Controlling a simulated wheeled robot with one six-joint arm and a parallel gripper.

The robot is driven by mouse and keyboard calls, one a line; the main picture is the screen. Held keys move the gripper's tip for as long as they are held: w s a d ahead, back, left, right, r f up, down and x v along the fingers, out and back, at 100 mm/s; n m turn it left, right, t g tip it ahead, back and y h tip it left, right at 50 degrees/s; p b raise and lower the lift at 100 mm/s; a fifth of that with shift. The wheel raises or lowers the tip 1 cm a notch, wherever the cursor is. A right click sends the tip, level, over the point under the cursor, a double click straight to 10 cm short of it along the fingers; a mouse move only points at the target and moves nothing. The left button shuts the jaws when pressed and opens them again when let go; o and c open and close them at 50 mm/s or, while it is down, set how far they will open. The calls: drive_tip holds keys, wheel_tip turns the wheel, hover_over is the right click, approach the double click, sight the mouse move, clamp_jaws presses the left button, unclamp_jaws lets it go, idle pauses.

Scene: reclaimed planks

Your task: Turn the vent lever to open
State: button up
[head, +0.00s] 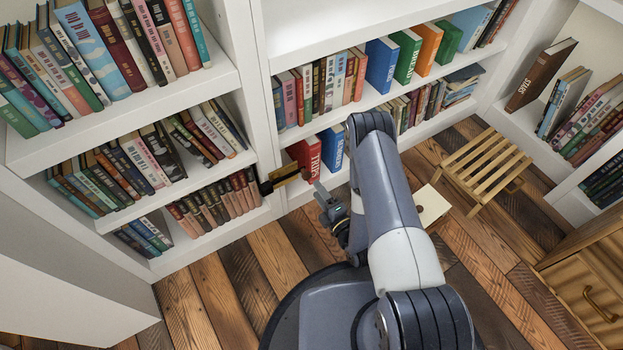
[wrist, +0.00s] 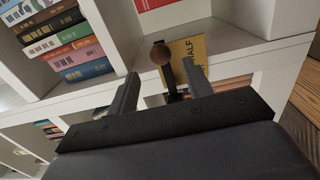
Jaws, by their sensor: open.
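The vent lever has a round brown knob (wrist: 160,53) on a dark stem, seen in the wrist view. A yellow plate (wrist: 190,50) with the letters "HALF" stands behind it; other lettering is hidden or too small to read. In the head view the yellow-brown plate (head: 285,174) shows at the bookcase post, with a dark part at its left end. My gripper (wrist: 160,80) is open, with one finger on each side of the lever's stem in the wrist picture. I cannot tell whether either finger touches it. In the head view my gripper (head: 320,190) is just right of the plate.
White bookcases (head: 262,90) full of books stand close behind and left of the lever. A red book (head: 306,157) is on the low shelf nearby. A slatted wooden stool (head: 485,168) and a wooden cabinet (head: 590,275) are at the right. Plank floor at the lower left is clear.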

sight(308, 178)
drive_tip(key=shift+v, duration=1.65)
drive_tip(key=shift+w+a, duration=0.1)
drive_tip(key=shift+a, duration=0.05)
drive_tip(key=b+x, duration=0.2)
drive_tip(key=x, duration=0.8)
drive_tip(key=shift+w+b, duration=0.15)
drive_tip(key=shift+b, duration=0.15)
drive_tip(key=shift+w+a+f, duration=0.1)
drive_tip(key=shift+w, duration=0.1)
drive_tip(key=shift+f+m, duration=0.1)
drive_tip(key=shift+m, duration=0.2)
